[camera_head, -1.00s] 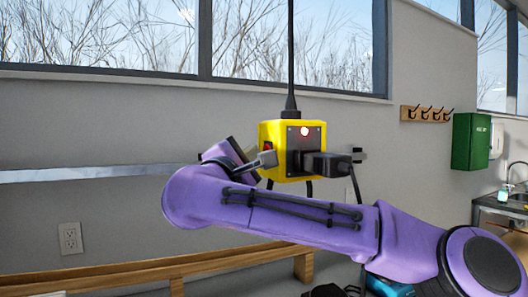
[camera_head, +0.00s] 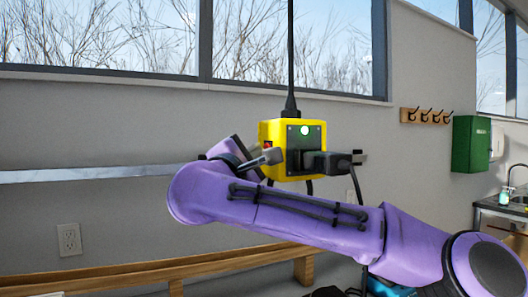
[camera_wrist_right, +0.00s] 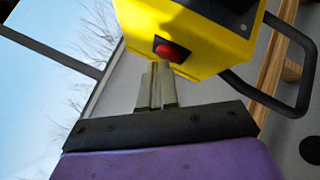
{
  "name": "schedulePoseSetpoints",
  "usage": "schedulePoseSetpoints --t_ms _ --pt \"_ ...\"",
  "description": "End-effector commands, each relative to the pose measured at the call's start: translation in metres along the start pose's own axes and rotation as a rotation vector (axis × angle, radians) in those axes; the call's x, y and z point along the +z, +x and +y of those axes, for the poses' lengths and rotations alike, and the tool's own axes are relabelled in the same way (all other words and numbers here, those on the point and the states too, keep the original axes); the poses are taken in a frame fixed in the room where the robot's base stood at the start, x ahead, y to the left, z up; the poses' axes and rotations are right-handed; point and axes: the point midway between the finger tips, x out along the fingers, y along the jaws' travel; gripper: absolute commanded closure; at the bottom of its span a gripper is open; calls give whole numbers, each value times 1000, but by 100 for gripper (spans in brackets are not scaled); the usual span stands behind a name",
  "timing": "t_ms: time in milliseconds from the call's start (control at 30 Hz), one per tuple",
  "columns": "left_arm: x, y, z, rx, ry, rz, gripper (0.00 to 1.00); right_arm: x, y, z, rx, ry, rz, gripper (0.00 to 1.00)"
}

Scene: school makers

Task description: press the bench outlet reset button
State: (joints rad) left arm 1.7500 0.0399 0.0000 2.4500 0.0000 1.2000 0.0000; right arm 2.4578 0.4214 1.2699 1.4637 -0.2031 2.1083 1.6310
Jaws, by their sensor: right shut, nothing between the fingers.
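The bench outlet is a yellow box (camera_head: 268,132) with a dark front, hanging on a black cable from above. In the head view the same gripper (camera_head: 272,156) lies beside the box's left side. My left gripper is not in view.
A black plug (camera_head: 328,161) with a cord sits in the box's front. A wooden bench (camera_head: 230,262) runs along the wall below. A green dispenser (camera_head: 470,144) and hook rail (camera_head: 427,116) are on the right wall, clear of my arm.

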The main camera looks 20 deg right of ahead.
Motion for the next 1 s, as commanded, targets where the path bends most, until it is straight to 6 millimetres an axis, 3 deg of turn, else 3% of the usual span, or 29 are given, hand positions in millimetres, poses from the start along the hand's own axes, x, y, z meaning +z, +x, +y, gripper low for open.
schedulePoseSetpoints --t_ms 367,1000 --pt "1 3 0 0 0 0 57 -4 -6 4 0 0 0 100" --pt "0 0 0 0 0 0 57 -34 -47 34 -1 1 0 100"
